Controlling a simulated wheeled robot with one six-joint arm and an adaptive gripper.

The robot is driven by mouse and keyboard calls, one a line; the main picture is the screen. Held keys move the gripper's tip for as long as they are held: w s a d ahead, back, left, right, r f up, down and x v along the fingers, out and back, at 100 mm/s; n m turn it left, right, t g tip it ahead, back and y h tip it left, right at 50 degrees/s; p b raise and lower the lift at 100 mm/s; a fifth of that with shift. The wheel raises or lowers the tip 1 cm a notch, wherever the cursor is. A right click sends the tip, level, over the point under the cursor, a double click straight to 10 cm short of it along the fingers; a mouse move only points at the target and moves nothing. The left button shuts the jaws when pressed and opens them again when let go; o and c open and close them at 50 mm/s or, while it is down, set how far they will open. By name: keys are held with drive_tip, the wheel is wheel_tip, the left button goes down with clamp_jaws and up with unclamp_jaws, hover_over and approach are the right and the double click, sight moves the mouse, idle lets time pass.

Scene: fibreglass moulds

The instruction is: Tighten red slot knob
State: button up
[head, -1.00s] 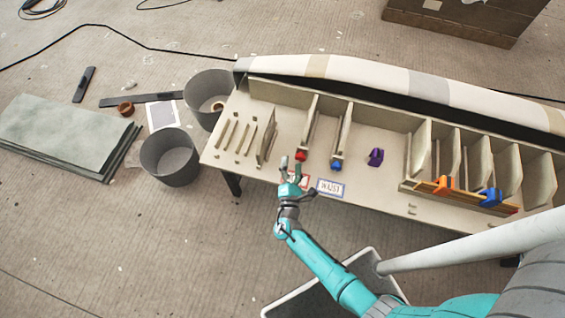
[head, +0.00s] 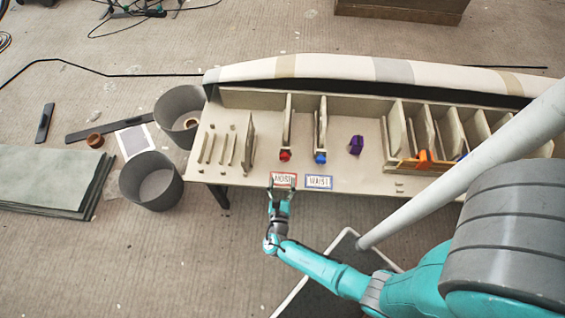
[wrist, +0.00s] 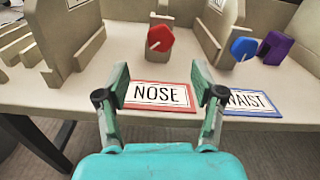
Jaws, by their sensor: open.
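The red knob (head: 285,155) sits at the front end of a slot on the bench, above the red-framed NOSE card (head: 284,180). In the wrist view the red knob (wrist: 159,41) shows as a faceted head with a pale pin, standing at the slot between upright boards. My gripper (head: 280,190) is open and empty at the bench's front edge. In the wrist view its two fingers (wrist: 163,90) stand either side of the NOSE card, with the red knob beyond them and apart from them.
A blue knob (head: 320,156) and a WAIST card (head: 319,182) lie just right. A purple piece (head: 356,145) is farther right. Upright boards (head: 248,140) stand left of the red knob. Two grey bins (head: 151,181) stand on the floor at left. The bench front between cards and knobs is clear.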

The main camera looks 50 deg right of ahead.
sight(284, 160)
drive_tip(key=shift+x, duration=4.35)
drive_tip(key=c, duration=1.1)
